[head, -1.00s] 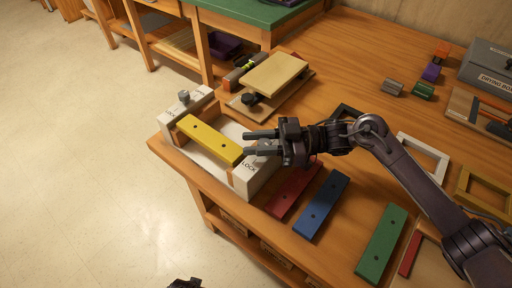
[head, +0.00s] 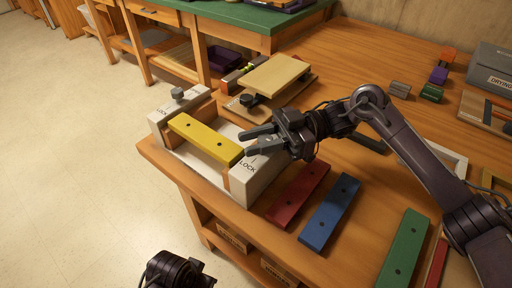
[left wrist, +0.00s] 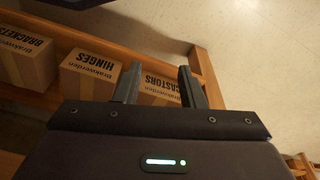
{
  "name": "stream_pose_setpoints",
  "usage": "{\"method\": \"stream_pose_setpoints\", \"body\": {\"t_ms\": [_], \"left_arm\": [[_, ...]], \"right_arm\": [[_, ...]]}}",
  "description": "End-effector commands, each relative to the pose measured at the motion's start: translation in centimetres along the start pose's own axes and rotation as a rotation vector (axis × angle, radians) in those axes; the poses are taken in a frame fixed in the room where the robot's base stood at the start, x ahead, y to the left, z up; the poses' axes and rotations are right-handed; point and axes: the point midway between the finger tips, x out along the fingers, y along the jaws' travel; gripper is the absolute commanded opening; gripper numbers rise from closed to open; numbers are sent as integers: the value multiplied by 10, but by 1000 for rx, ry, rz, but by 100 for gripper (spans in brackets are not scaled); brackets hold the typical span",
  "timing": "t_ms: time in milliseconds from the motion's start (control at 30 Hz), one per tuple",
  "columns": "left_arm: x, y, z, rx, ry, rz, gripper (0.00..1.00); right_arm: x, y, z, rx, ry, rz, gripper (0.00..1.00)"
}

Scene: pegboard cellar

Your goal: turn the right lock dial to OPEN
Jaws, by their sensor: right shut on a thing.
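The white lock fixture (head: 268,172) sits at the table's near left corner, with a yellow bar (head: 205,139) lying across it. The left lock dial (head: 177,94) is a grey knob on its far block. The right lock dial is on the near block, marked LOCK, and is mostly hidden by my right gripper (head: 248,142). That gripper is shut on the right dial, its fingers on either side of it. Which way the dial points is not clear. My left gripper (left wrist: 158,86) is open and empty, low in front of the table.
Red (head: 298,194), blue (head: 330,211) and green (head: 405,248) bars lie on the table right of the fixture. A wooden clamp board (head: 273,76) stands behind it. Labelled boxes (left wrist: 90,72) sit on the shelf below. The floor at left is clear.

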Motion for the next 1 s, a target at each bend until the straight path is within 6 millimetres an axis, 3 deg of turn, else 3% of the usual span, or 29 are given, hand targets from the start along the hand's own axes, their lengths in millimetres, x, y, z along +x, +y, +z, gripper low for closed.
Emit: {"method": "stream_pose_setpoints", "body": {"t_ms": [133,500,1000], "left_arm": [[13,12,-9,28,88,20,36],[20,34,-28,70,245,61,36],[20,40,-33,79,286,73,36]], "right_arm": [[1,0,4,-5,0,-35,6],[0,-1,1,-3,1,-96,6],[1,-2,-1,-2,2,-112,6]]}}
